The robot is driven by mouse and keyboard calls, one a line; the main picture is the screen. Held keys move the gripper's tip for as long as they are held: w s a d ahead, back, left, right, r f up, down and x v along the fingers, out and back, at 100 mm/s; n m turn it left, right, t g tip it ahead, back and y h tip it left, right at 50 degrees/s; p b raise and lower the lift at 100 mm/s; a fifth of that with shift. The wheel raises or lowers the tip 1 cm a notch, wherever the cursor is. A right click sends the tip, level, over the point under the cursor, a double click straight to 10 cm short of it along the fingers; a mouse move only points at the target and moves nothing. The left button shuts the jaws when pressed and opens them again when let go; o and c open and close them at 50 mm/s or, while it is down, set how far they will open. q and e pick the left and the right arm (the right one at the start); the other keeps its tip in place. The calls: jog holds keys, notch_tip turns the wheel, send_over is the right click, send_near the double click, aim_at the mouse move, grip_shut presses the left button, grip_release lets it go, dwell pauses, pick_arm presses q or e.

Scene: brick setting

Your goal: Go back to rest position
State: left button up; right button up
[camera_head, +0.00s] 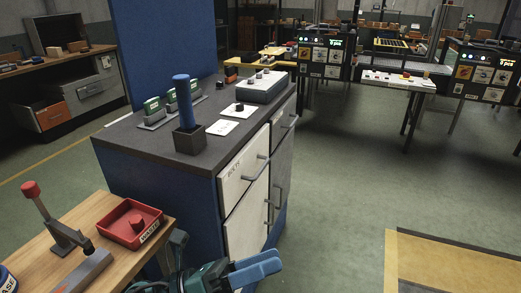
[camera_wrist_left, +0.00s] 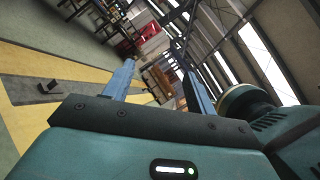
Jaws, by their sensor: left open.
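My left gripper (camera_head: 268,266) shows at the bottom middle of the head view, with blue fingers on a teal body. It is in front of the white drawers of the blue cabinet and nearer to me. In the left wrist view the two blue fingers (camera_wrist_left: 157,78) stand apart with nothing between them. The view past them is tilted, over floor and a far wall. My right gripper is in neither view.
The blue cabinet (camera_head: 160,200) has a dark top with a black holder (camera_head: 190,139) bearing a blue cylinder. A wooden bench (camera_head: 88,208) at lower left carries a red tray (camera_head: 130,222) and a red-knobbed lever device (camera_head: 55,220). Open floor (camera_head: 340,200) lies to the right.

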pick_arm(q)
jog(key=w+a+f+n+t+y, duration=0.1)
jog(key=a+f+n+t+y, duration=0.25)
jog(key=n, duration=0.55)
jog(key=w+a+f+n+t+y+p, duration=0.1)
jog(key=w+a+f+n+t+y, duration=0.25)
jog(key=n, duration=0.65)
jog(key=a+f+n+t+y, duration=0.35)
jog(key=n+y, duration=0.25)
jog(key=n, duration=0.3)
jog(key=s+a+f+n+g+y, duration=0.2)
jog(key=s+f+n, duration=0.3)
jog(key=f, duration=0.2)
jog(key=s+a+f+n+g+y+p, duration=0.1)
jog(key=s+a+f+n+g+y, duration=0.1)
jog(key=f+n, duration=0.4)
jog(key=s+f+g, duration=0.1)
jog(key=s, duration=0.1)
jog(key=shift+s, duration=0.35)
jog(key=shift+c, duration=0.5)
